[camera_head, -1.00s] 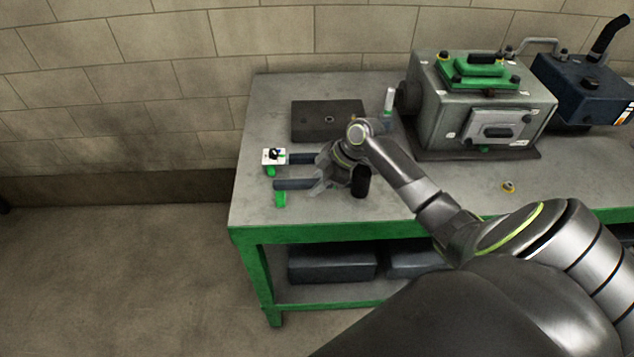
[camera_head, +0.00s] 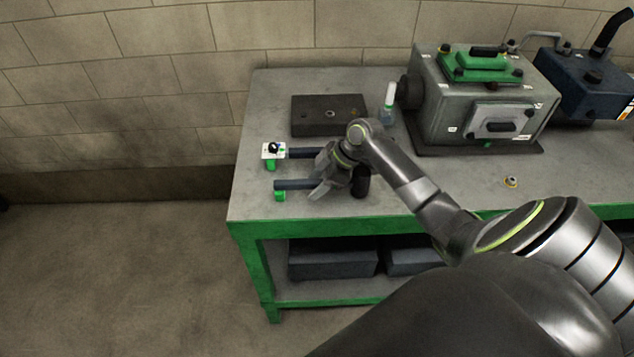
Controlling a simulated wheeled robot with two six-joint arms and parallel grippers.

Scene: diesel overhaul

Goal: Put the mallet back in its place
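I cannot make out a mallet for certain in the head view. My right gripper (camera_head: 276,179) reaches left over the left end of the workbench (camera_head: 255,110). Its two dark fingers with green tips are apart, and nothing shows between them. A small white piece (camera_head: 268,149) with a black and blue mark shows at the upper fingertip; I cannot tell whether they touch. A short black cylinder (camera_head: 361,184) shows just below my wrist; I cannot tell what it is or whether it belongs to my arm. My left gripper is out of view.
A dark flat block (camera_head: 312,112) with a hole lies behind the gripper. A white-topped bottle-like thing (camera_head: 390,95) stands beside the grey engine housing (camera_head: 435,95). A blue unit (camera_head: 570,95) is farther right. A small ring-like part (camera_head: 511,182) lies on the bench.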

